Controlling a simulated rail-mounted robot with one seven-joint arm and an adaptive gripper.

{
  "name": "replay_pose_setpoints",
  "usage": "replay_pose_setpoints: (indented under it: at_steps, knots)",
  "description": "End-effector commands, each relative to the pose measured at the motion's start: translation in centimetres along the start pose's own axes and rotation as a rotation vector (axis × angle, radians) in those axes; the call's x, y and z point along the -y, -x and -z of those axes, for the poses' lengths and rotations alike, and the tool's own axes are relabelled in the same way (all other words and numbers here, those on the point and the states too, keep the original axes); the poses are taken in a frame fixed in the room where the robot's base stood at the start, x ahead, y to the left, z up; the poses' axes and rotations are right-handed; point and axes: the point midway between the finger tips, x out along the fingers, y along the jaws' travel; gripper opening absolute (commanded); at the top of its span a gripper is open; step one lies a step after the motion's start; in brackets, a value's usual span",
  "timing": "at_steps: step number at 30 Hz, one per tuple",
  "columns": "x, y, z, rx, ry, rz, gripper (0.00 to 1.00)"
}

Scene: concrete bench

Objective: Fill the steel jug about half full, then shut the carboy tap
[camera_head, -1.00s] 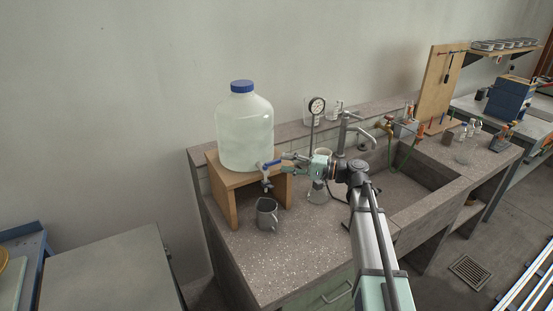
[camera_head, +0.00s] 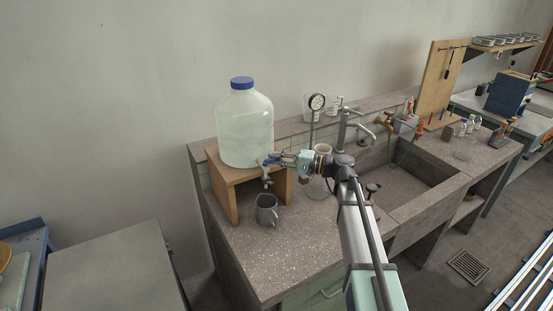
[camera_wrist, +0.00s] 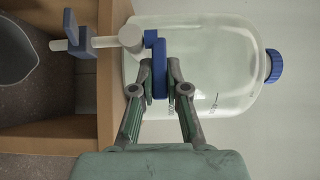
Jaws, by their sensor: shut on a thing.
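The clear carboy (camera_head: 245,130) with a blue cap stands on a wooden stand (camera_head: 222,185), with liquid inside. Its tap (camera_head: 267,179) sticks out low at the front right. My gripper (camera_head: 275,158) is at the tap, shut on the blue tap lever. In the wrist view my gripper's two fingers (camera_wrist: 159,68) flank the lever (camera_wrist: 159,82). The steel jug (camera_head: 266,211) stands upright on the bench below the spout; its rim (camera_wrist: 38,45) shows at the wrist view's left edge. I see no clear stream between spout and jug. The jug's liquid level cannot be made out.
The bench front (camera_head: 262,262) is clear.

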Motion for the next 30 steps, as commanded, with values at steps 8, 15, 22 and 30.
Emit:
replay_pose_setpoints:
  at_steps: [8,15,22,30]
  knots:
    - [-0.2,0.2,-0.4,-0.047,0.001,0.000,0.00]
    - [-0.4,0.6,-1.1,-0.183,0.001,0.002,0.00]
    - [-0.3,0.9,-1.6,-0.339,0.002,0.002,0.00]
    - [-0.1,1.0,-1.9,-0.468,0.001,0.001,0.00]
